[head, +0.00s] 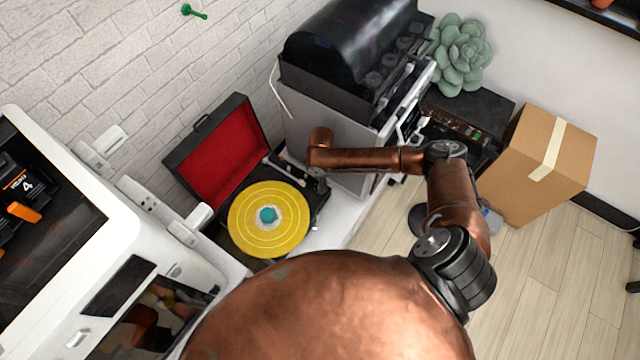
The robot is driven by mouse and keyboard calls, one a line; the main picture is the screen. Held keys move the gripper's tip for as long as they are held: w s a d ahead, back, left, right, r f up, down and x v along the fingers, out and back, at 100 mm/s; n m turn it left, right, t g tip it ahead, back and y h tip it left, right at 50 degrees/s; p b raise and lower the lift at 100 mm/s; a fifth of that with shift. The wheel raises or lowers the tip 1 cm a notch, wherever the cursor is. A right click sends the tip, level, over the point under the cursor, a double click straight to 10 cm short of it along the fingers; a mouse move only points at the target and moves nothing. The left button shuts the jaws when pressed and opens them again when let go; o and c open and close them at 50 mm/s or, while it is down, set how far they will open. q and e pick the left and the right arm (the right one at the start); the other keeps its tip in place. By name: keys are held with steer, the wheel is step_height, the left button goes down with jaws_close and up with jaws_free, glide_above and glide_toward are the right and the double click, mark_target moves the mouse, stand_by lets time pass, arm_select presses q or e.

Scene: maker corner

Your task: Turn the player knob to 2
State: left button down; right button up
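The record player (222,152) stands open, with its red-lined lid raised and a yellow record (250,232) with a teal centre on the platter. My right arm reaches across from the right, and its end comes down at the player's right edge. My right gripper (318,190) is only a small dark shape below the copper wrist, close to that edge. Its fingers are too hidden to tell whether they are open or shut, or whether they touch anything. I cannot make out the player knob or its setting. My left gripper is not in view.
A grey machine with a dark cover (350,50) stands behind my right arm. A white printer-like unit (130,225) is at left. A black box with controls (490,105), a succulent (462,55) and a cardboard box (520,190) are at right. Wooden floor is clear at lower right.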

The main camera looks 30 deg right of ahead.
steer(key=shift+f, duration=0.85)
steer(key=shift+c, duration=0.3)
jaws_close()
